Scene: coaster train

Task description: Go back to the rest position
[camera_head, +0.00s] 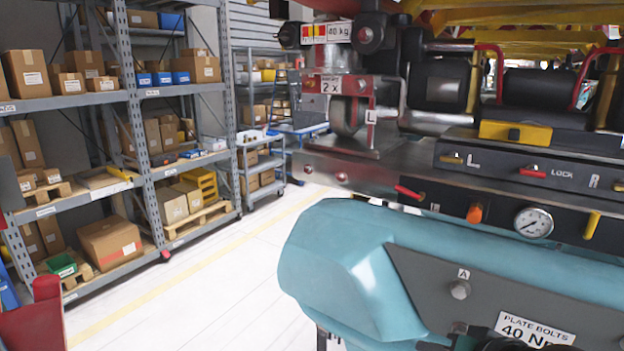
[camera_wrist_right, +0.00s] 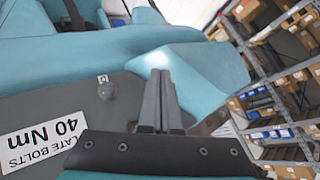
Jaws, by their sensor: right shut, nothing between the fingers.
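My right gripper (camera_wrist_right: 160,76) is shut and empty in the right wrist view. Its fingers lie in front of the teal bodywork of the coaster train (camera_wrist_right: 205,72), next to a grey plate with a bolt (camera_wrist_right: 107,90). I cannot tell whether the fingertips touch it. In the head view the teal bodywork (camera_head: 335,245) fills the lower right, and the plate carries a bolt (camera_head: 460,290) marked A and a "PLATE BOLTS 40 Nm" label (camera_head: 535,330). Dark parts at the bottom edge partly cover the plate's lower end. My left gripper is not in view.
A metal panel with an L/LOCK/R strip (camera_head: 530,170), an orange knob (camera_head: 475,213) and a gauge (camera_head: 534,222) is above the bodywork. A wheel assembly (camera_head: 345,115) is behind it. Shelves with boxes (camera_head: 135,100) stand at the left. The pale floor (camera_head: 200,275) between is clear.

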